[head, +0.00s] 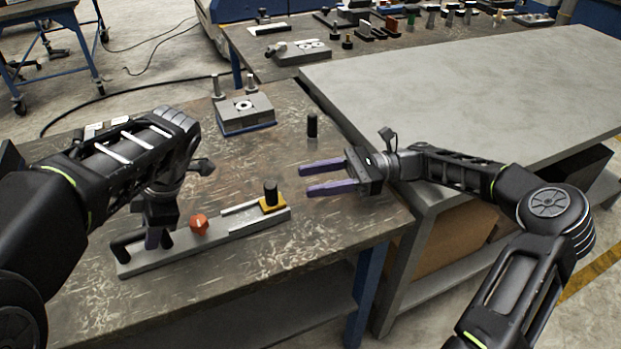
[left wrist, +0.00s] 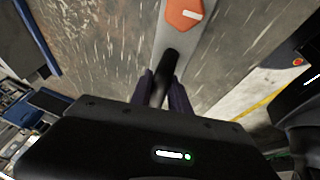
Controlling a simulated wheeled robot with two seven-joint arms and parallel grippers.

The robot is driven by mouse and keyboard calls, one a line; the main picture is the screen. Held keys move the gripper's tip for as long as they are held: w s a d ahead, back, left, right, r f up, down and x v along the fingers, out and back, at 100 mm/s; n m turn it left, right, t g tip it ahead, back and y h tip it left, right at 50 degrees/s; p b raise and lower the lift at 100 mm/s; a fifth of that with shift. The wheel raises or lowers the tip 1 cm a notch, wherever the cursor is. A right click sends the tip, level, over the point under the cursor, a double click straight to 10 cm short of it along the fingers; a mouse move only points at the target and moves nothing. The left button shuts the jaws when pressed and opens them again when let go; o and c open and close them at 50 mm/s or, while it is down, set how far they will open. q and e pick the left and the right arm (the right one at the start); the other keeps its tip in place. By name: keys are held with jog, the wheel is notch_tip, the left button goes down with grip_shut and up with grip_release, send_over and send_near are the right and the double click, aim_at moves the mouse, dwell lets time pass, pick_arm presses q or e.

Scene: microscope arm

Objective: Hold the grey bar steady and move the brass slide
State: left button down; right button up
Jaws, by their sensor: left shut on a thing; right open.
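The long grey bar (head: 225,229) lies on the worn bench, and its left end is partly hidden by my left arm. My left gripper (head: 153,238) is shut on the black handle (head: 127,243) at that end; the handle also shows between its purple fingers (left wrist: 162,95) in the left wrist view. An orange-red knob (head: 199,224) sits on the bar near the handle. The brass slide (head: 273,205), with an upright black knob (head: 270,190), is near the bar's right end. My right gripper (head: 303,180) is open and empty, fingers pointing left, right of the slide and apart from it.
A grey block fixture (head: 244,113) with two metal posts stands at the back of the bench. A black cylinder (head: 312,126) stands behind my right gripper. A grey-topped table (head: 480,100) adjoins on the right. The bench behind the bar is mostly clear.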

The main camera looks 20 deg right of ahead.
pick_arm(q)
jog(key=shift+r, duration=0.1)
jog(key=c, duration=1.2)
grip_release()
jog(key=shift+o, duration=0.2)
